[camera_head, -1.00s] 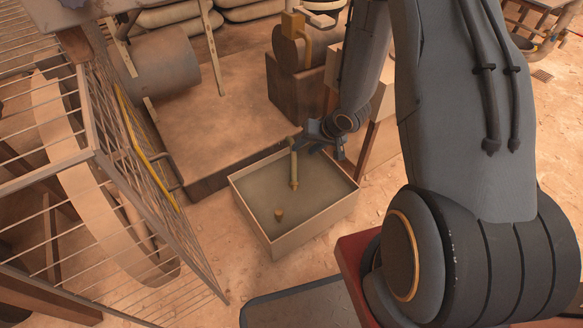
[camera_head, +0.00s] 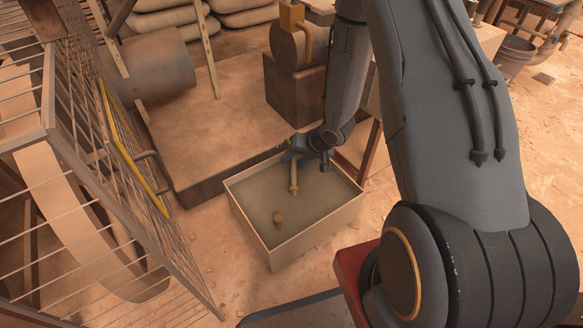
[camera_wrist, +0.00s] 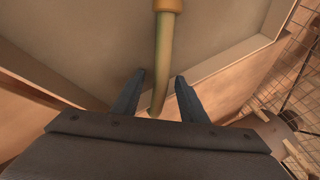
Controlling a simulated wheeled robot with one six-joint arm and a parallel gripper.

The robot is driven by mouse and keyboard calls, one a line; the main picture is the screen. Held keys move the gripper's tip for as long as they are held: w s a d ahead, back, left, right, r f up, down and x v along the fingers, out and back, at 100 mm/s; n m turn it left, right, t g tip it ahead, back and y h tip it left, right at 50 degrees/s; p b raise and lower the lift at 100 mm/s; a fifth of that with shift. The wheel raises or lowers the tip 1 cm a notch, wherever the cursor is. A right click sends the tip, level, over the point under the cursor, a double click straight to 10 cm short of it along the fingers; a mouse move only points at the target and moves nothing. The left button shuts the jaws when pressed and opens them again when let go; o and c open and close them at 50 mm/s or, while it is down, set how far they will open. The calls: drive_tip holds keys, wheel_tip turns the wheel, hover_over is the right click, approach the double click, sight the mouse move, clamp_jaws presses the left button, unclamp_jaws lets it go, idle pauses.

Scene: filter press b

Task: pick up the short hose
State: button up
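The short hose (camera_head: 294,178) is a thin olive-green tube with a brass-coloured end. It stands or leans in a shallow box (camera_head: 318,232), and its upper end is hidden behind my gripper in the head view. In the wrist view the hose (camera_wrist: 162,55) runs down between the two fingers, with its brass end at the top of the picture. My gripper (camera_wrist: 157,95) is open, one finger on each side of the hose, with a visible gap on both sides. In the head view my gripper (camera_head: 297,156) is at the hose's upper end, over the box's far edge.
A wire cage guard (camera_head: 120,170) with a yellow bar is on the left. A brown platform (camera_head: 205,120) lies behind the box. Sandy floor is clear left of the box.

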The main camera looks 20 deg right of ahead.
drive_tip(key=shift+f, duration=0.1)
clamp_jaws()
